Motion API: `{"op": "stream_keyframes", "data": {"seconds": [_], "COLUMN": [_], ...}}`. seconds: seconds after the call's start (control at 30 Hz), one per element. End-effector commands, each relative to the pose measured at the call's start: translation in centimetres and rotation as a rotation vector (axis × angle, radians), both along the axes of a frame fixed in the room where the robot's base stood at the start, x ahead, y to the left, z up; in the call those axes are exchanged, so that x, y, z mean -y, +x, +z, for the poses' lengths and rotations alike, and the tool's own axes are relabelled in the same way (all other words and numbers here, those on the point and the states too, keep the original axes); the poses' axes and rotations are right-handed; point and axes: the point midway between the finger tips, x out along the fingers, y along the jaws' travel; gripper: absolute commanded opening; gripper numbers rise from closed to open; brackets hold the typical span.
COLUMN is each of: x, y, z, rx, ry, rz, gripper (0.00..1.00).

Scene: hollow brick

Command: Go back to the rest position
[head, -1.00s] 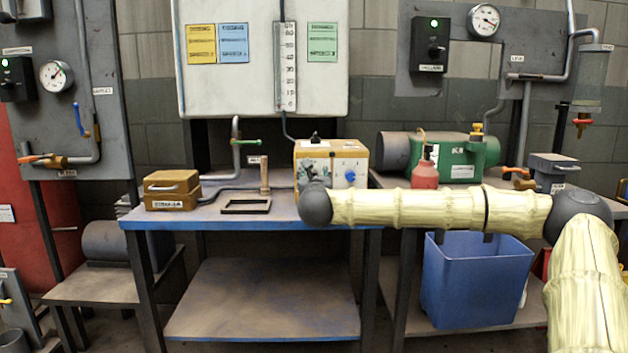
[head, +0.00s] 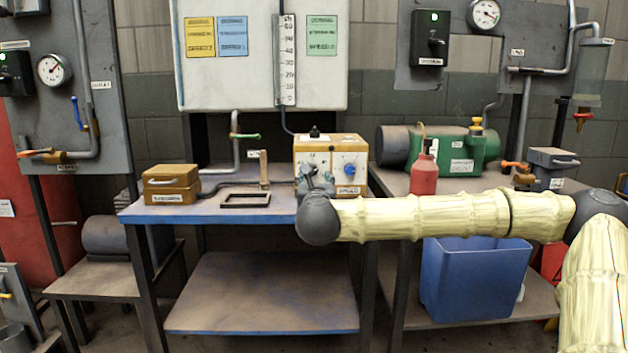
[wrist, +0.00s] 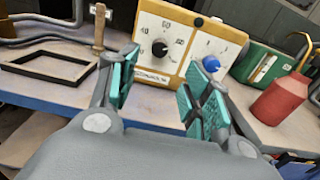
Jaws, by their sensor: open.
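My gripper (wrist: 158,95) is open and empty in the wrist view, its teal-padded fingers spread apart. In the head view it (head: 316,184) shows small above the dark round wrist joint, in front of the yellow control box. The yellow control box (head: 330,147) stands on the workbench with a dial and a blue knob; it also shows beyond the fingers in the wrist view (wrist: 205,42). My arm's pale segments stretch across the right of the head view, and my wrist hides part of the bench's front edge.
The workbench (head: 225,216) holds a wooden box (head: 171,184), a black frame (head: 245,200) and an upright wooden post (head: 264,169). A red bottle (head: 424,174) and green machine (head: 460,150) stand on the right bench. A blue bin (head: 472,280) is below my arm.

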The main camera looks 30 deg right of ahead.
Motion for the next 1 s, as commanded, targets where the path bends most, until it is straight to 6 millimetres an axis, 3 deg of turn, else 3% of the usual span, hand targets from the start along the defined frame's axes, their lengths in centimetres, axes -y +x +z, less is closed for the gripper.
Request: {"op": "stream_keyframes", "data": {"seconds": [0.2,0.77,0.87,1.0], "x": [-0.6,-0.8,-1.8,-5.6], "y": [-1.1,-1.1,-0.7,0.7], "z": [0.0,-0.1,-1.1,-5.1], "rx": [0.000,-0.003,-0.032,-0.141], "ry": [0.000,-0.003,-0.038,-0.168], "rz": [-0.001,0.002,0.023,0.105], "gripper": [0.49,0.49,0.49,0.49]}}
